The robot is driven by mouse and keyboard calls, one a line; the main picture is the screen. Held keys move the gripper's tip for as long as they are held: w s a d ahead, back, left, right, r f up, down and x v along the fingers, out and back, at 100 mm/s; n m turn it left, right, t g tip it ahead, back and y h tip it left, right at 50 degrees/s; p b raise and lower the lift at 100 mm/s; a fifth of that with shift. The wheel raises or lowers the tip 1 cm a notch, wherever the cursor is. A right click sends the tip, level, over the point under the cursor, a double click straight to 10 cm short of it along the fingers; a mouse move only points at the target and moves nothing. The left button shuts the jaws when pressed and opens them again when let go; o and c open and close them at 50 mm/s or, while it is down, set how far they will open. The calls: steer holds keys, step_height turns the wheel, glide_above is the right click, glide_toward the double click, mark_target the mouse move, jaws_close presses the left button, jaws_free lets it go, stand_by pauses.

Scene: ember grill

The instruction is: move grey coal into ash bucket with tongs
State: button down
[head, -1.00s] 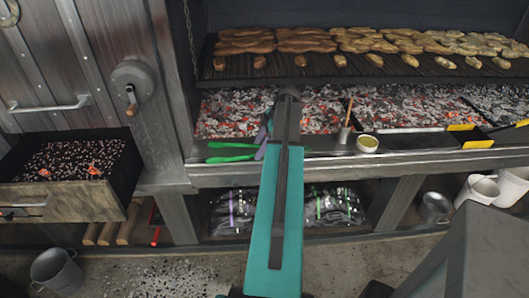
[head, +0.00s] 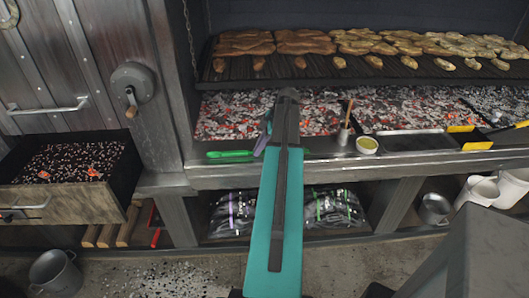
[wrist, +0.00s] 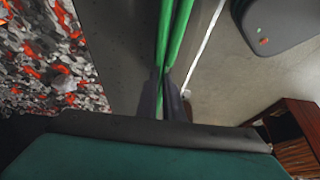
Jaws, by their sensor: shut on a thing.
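My gripper (head: 264,137) is shut on the green tongs (head: 230,155), at the ledge in front of the coal bed. In the wrist view, the dark fingers (wrist: 166,93) close around the tongs' two green arms (wrist: 175,35), which lie close together. The tongs' tips are out of the wrist view, and I see no coal between them. Grey coals (wrist: 70,85) lie mixed with glowing red ones in the bed left of the tongs. A grey metal bucket (head: 55,272) stands on the floor at lower left. I cannot tell whether it is the ash bucket.
A grate with browned food (head: 290,62) hangs above the coal bed (head: 225,118). A cup with a brush (head: 344,135) and a small bowl (head: 367,145) stand on the ledge. An open drawer of embers (head: 65,198) juts out at left. Another metal pail (head: 434,208) stands at right.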

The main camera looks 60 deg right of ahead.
steer(key=shift+r, duration=0.15)
step_height(320, 180, up, 12)
steer(key=p, duration=0.5)
stand_by(0.6)
steer(key=w+a+r+m+h+b, duration=0.1)
steer(key=w+a+m, duration=0.1)
steer(key=w+a, duration=1)
steer(key=w+a+r+m+b, duration=0.1)
steer(key=w+a+m, duration=0.1)
steer(key=w+a, duration=1)
steer(key=w+a+r+m+h+b, duration=0.1)
steer(key=a, duration=1.5)
steer(key=w+a+r+m+t+h+b, duration=0.1)
steer(key=w+a+r+m, duration=0.1)
steer(key=a, duration=1.5)
steer(key=shift+a+r+b, duration=0.2)
steer(key=shift+r+b, duration=0.05)
steer(key=shift+b, duration=0.1)
